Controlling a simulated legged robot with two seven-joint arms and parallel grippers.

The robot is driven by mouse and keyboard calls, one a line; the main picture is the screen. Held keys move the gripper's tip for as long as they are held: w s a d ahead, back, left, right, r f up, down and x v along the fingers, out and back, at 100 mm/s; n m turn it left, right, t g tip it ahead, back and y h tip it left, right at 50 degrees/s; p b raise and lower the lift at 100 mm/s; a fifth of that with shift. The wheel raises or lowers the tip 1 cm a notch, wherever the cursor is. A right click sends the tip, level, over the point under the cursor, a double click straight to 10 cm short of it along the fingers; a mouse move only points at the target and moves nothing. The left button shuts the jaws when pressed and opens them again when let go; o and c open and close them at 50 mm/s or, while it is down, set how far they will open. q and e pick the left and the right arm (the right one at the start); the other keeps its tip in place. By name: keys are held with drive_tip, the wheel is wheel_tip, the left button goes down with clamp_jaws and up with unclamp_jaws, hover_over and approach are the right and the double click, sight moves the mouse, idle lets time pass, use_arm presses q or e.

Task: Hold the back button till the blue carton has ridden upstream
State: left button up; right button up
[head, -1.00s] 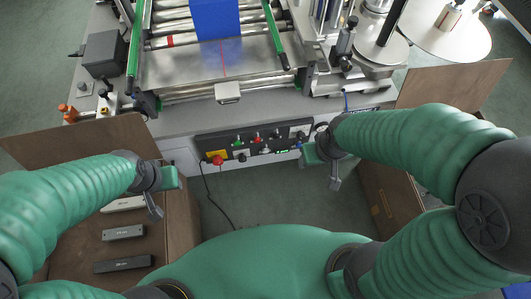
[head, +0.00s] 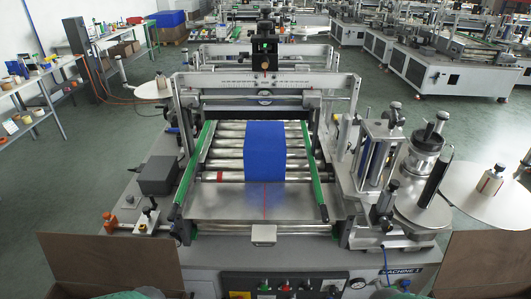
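The blue carton (head: 265,150) lies on the metal rollers of the labelling machine, between two green guide rails (head: 195,163). Its near edge is by the roller with the red mark, just beyond the flat steel plate (head: 262,202). The control panel (head: 318,287) on the machine's front shows only its upper part at the bottom edge. It has several small buttons and a red knob on yellow (head: 239,295). I cannot tell which one is the back button. Only green bits of my arms show at the bottom edge. Both grippers are out of view.
Open brown cardboard flaps (head: 110,262) stand at lower left and lower right (head: 485,262). A grey box (head: 160,175) sits left of the rollers. Label reels (head: 422,210) stand on the right. A bridge (head: 265,82) spans the rollers beyond the carton. More machines stand behind.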

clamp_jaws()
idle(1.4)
